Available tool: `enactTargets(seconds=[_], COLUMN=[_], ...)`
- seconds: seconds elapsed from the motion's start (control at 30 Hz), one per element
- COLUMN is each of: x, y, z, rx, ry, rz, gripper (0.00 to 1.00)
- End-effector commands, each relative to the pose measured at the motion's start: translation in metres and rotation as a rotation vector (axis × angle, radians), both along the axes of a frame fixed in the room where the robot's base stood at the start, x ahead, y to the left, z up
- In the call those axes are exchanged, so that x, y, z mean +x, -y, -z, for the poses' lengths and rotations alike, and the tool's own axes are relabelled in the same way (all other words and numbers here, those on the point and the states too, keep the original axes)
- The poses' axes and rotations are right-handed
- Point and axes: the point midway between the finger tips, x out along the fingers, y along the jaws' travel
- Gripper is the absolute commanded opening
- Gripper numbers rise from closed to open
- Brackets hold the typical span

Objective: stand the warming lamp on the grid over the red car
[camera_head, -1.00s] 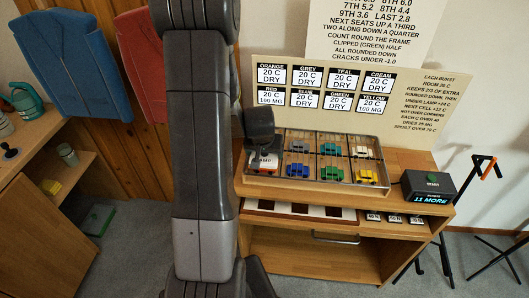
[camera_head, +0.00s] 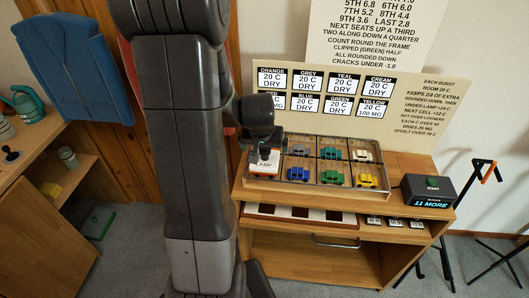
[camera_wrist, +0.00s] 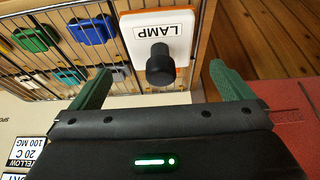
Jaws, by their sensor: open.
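The warming lamp is a white plate marked LAMP (camera_head: 264,169) with a black knob (camera_wrist: 160,66). It sits upright on the wire grid (camera_head: 311,180) over the front-left cell, the place marked RED on the sign. The red car itself is hidden under the lamp; orange-red edges show beside the plate in the wrist view. My gripper (camera_wrist: 163,88) is open, its green fingers apart on either side of the black knob and not touching it. In the head view my wrist (camera_head: 256,112) is above and behind the lamp.
The tray holds several cars, including blue (camera_head: 298,174), green (camera_head: 332,179) and yellow (camera_head: 367,181) in the front row. A sign board (camera_head: 410,110) stands behind it. A black START box (camera_head: 429,189) sits to the right.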

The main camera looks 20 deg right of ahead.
Motion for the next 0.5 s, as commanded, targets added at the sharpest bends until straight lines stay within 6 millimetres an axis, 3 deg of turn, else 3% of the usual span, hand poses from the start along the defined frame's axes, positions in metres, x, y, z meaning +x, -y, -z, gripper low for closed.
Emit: enactTargets(seconds=[0.2,0.5], x=[-0.010,-0.016], y=[-0.006,-0.010], z=[-0.030,-0.045], rx=[0.000,0.000], ry=[0.003,0.000], rz=[0.001,0.001], gripper=[1.00,1.00])
